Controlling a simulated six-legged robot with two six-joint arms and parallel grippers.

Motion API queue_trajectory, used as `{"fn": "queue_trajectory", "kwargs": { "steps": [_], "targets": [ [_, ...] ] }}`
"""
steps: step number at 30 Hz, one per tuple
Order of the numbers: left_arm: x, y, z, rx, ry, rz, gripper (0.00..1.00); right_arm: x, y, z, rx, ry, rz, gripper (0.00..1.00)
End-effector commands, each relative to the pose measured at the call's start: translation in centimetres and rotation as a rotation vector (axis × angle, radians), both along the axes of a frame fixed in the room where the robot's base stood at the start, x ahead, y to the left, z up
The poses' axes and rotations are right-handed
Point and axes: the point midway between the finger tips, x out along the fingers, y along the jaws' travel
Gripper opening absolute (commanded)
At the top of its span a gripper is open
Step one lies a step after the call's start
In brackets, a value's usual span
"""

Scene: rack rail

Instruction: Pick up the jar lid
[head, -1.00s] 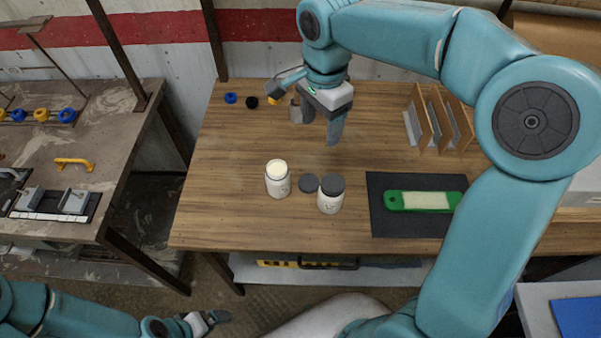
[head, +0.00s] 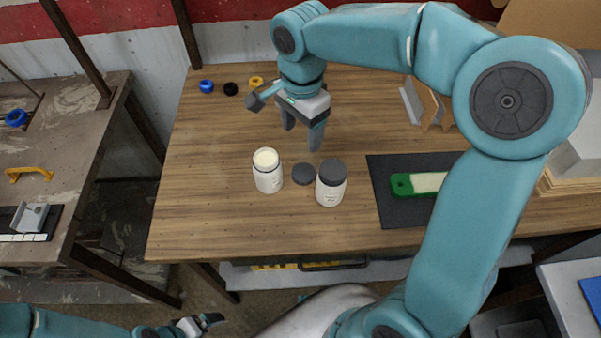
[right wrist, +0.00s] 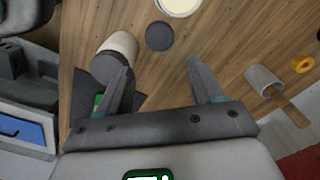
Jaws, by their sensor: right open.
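The jar lid (head: 304,174) is a dark grey disc lying flat on the wooden table, between the open white jar (head: 267,180) and a white jar with a dark lid on (head: 330,190). My right gripper (head: 302,132) is open and empty above the table, just behind the lid, fingers pointing down. In the right wrist view the lid (right wrist: 159,36) shows ahead of the gap between the fingertips (right wrist: 159,68), not between them. My left gripper (head: 202,323) is low at the bottom left, away from the table top; its jaws are too small to read.
Blue (head: 206,86), black (head: 231,89) and yellow (head: 256,82) rings lie at the back left. A wooden rack (head: 428,105) stands at the back right. The table's left front is clear.

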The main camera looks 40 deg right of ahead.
Motion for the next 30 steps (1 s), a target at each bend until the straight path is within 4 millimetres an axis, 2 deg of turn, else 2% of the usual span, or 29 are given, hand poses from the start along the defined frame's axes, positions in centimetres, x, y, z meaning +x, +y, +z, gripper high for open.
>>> {"fn": "queue_trajectory", "kwargs": {
  "steps": [3,9,17,24,30],
  "targets": [
    [0.0,0.0,-0.1,0.000,0.000,0.000,0.95,-0.1,0.0,-3.1,0.000,0.007,0.000,0.67],
    [0.0,0.0,-0.2,0.000,0.000,0.000,0.95,0.2,0.0,-7.1,0.000,0.005,-0.001,0.67],
    [0.0,0.0,0.0,0.000,0.000,0.000,0.95,0.4,0.0,-9.3,0.000,0.004,0.001,0.67],
    [0.0,0.0,0.5,0.000,0.000,0.000,0.95,0.4,-0.2,-13.0,0.001,0.004,0.001,0.67],
    [0.0,0.0,0.5,0.000,0.000,0.000,0.95,0.4,-0.2,-13.7,0.002,0.000,0.001,0.67]
  ]
}}
